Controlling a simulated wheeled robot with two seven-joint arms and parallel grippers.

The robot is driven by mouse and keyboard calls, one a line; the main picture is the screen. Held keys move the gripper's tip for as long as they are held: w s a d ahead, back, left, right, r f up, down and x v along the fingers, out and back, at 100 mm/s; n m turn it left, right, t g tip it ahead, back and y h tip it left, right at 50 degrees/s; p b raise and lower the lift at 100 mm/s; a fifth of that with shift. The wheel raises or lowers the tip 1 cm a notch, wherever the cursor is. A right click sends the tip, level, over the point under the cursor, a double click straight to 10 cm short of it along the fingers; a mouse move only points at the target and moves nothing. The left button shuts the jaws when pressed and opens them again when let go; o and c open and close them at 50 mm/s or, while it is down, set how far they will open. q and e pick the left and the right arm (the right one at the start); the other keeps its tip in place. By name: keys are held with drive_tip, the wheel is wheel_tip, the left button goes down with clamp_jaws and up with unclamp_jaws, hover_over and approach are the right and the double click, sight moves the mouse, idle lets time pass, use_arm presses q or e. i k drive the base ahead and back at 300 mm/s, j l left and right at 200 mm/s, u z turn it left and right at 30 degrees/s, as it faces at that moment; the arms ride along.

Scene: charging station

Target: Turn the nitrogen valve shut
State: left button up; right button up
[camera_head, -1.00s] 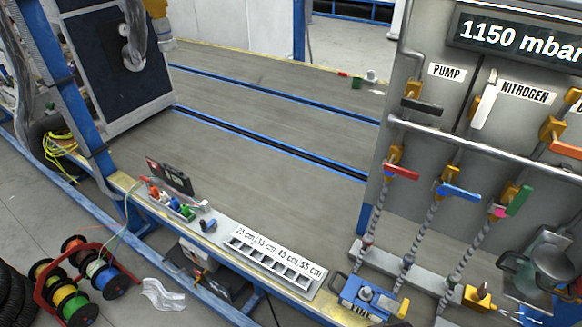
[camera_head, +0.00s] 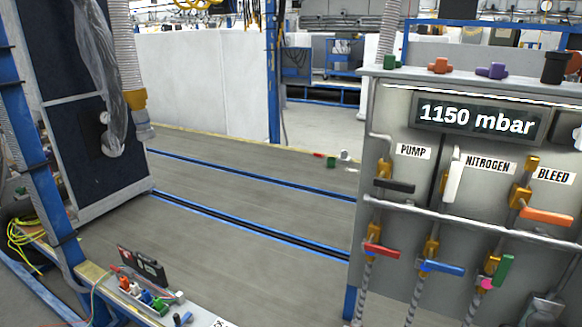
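The nitrogen valve has a white handle (camera_head: 454,181) that stands nearly upright on the grey panel (camera_head: 400,120) at the right. The NITROGEN label (camera_head: 488,165) is just right of the handle's top. Left of it is the pump valve with a black handle (camera_head: 394,185) lying about level under the PUMP label (camera_head: 411,152). Right of it is the bleed valve with an orange handle (camera_head: 546,216) lying about level under the BLEED label (camera_head: 554,176). A display (camera_head: 476,119) above reads 1150 mbar. Neither of my grippers shows.
A horizontal pipe (camera_head: 480,226) runs below the upper valves. Lower valves have red (camera_head: 381,250), blue (camera_head: 441,266) and green (camera_head: 503,269) handles. The grey floor platform (camera_head: 240,190) left of the panel is mostly clear. A blue post (camera_head: 273,80) stands behind.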

sight(456, 170)
drive_tip(key=z, duration=0.95)
